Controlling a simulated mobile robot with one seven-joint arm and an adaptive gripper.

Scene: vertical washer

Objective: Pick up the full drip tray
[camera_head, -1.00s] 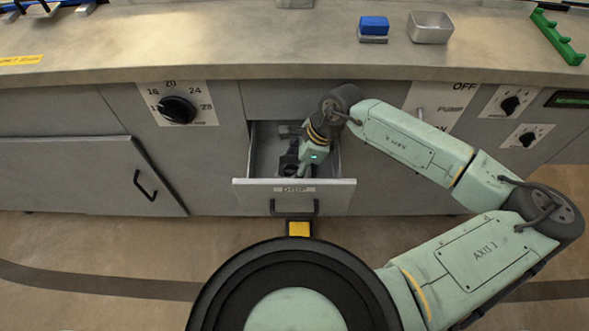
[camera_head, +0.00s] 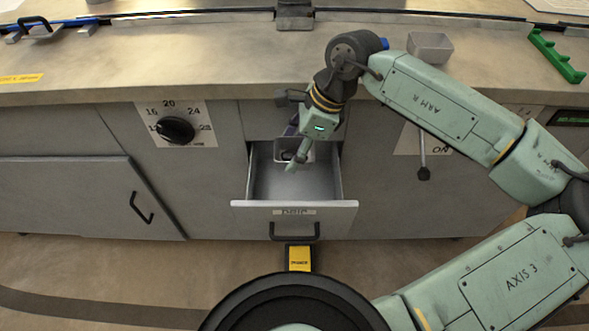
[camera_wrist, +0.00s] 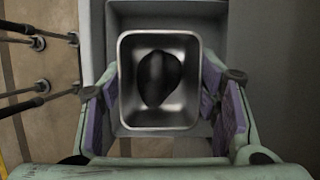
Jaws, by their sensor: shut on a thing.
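The drip tray (camera_wrist: 190,118) is a small rectangular metal pan with a dark pool inside in the wrist view. In the head view the tray (camera_head: 309,153) is mostly hidden behind my gripper (camera_head: 298,146). My gripper is shut on the tray, with purple finger pads at its left and right sides in the wrist view. The tray looks level and is held over the back of the open drawer (camera_head: 294,214), which is labelled DRIP. The visible drawer floor is bare.
The worktop (camera_head: 215,50) above holds a metal bin (camera_head: 430,47) and a green rack (camera_head: 556,56). A lever (camera_head: 423,165) sticks out right of the drawer. A dial (camera_head: 175,130) is at left. A yellow-topped pedal (camera_head: 299,258) is below the drawer.

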